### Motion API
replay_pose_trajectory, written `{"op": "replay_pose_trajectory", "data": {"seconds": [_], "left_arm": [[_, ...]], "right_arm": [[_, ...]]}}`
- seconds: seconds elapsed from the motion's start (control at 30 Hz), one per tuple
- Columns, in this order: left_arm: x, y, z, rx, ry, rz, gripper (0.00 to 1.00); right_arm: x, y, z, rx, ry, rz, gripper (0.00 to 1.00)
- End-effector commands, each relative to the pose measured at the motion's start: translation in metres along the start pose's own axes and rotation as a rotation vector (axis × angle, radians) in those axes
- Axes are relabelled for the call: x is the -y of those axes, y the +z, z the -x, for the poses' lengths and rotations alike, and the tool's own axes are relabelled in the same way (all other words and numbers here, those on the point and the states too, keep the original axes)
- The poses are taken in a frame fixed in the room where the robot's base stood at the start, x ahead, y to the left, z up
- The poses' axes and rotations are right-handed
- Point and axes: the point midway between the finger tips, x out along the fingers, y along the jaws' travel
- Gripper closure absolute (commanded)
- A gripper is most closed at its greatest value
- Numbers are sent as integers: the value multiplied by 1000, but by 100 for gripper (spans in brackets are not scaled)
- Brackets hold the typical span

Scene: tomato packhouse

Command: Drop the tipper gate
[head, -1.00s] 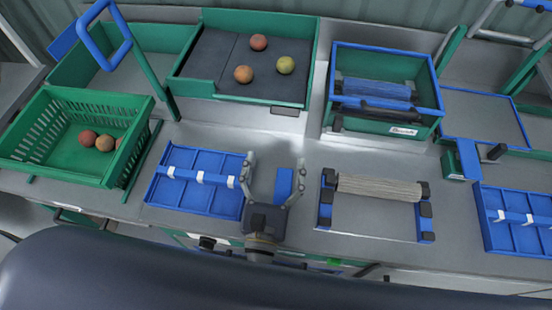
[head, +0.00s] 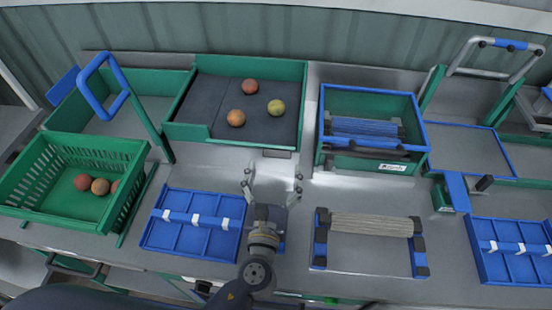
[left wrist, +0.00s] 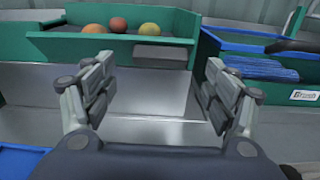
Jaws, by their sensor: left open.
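My left gripper (head: 272,181) is open and empty above the grey bench, pointing at the dark-bedded green tray (head: 303,100). In the left wrist view its two fingers (left wrist: 160,90) are spread, with nothing between them. That tray holds three tomatoes. A small grey block (head: 276,153) sits low on its front and shows in the left wrist view (left wrist: 160,56) beyond and between the fingers. A blue loop handle (head: 118,106) on a green post stands left of the tray. I cannot tell which part is the tipper gate. My right gripper is not seen.
A green slatted crate (head: 125,150) with tomatoes is at left. A blue divided tray (head: 190,240) lies left of my gripper, a roller stand (head: 372,225) to its right. A blue-rimmed green bin (head: 423,115) stands behind. Bare bench lies between gripper and dark-bedded tray.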

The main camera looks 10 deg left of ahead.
Motion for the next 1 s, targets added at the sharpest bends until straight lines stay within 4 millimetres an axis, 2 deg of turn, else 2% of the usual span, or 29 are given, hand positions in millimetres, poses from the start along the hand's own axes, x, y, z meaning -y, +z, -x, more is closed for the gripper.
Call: {"op": "replay_pose_trajectory", "data": {"seconds": [0.1, 0.23, 0.6, 0.8, 1.0], "left_arm": [[0, 2, -20, 2, 1, -2, 22], [0, 1, -32, 0, 0, -1, 22], [0, 0, -37, -1, 0, 0, 22], [0, 0, -37, 0, 0, 0, 66], [0, -2, -37, 3, 0, 0, 66]], "right_arm": [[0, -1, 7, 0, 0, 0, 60], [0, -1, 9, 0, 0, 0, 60], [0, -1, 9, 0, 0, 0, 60], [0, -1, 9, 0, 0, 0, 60], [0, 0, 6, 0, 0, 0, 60]]}}
